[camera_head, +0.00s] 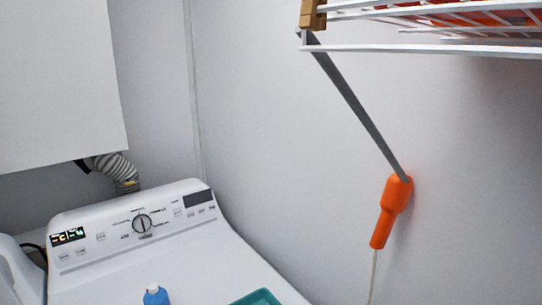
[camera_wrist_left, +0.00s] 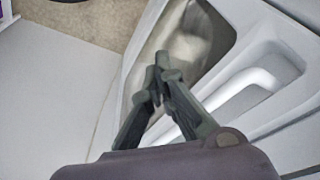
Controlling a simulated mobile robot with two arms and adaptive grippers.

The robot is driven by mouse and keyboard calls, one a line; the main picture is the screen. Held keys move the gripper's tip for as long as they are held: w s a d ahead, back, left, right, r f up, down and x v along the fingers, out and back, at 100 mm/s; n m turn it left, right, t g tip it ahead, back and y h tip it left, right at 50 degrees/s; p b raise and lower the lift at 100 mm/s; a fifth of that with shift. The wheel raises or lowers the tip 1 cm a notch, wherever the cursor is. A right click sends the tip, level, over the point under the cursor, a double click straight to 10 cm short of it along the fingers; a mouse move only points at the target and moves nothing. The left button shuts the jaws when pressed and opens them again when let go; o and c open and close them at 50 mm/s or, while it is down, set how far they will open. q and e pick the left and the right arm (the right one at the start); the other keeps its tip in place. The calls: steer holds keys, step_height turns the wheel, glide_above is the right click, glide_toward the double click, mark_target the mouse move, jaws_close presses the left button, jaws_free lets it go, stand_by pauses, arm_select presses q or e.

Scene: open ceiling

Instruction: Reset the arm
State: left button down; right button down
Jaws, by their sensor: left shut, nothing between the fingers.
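My left gripper (camera_wrist_left: 160,78) shows in the left wrist view with its dark fingers brought together at the tips. It is shut and nothing shows between the fingers. Behind it is a white surface with a recessed opening and a rounded white bar (camera_wrist_left: 235,88); I cannot tell how far the fingers are from it. Neither arm shows in the head view, and my right gripper is in neither view.
In the head view a white washer or dryer (camera_head: 120,235) carries a blue bottle (camera_head: 155,295) and a teal object (camera_head: 257,298). A wire shelf (camera_head: 430,48) hangs at upper right, an orange device (camera_head: 391,212) is on the wall, and a white cabinet (camera_head: 60,80) is upper left.

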arm_select(q)
steer(key=s+f+g+b, duration=0.15)
steer(key=s+f, duration=0.25)
steer(key=f, duration=0.7)
steer(key=s+f+t+b, duration=0.1)
steer(key=s+f+b, duration=0.15)
steer(key=f, duration=0.85)
steer(key=s+a+f+g+b, duration=0.1)
steer(key=s+a+f+b, duration=0.1)
steer(key=s+f, duration=1)
steer(key=shift+s+a+b, duration=0.3)
steer(key=shift+s+a, duration=0.35)
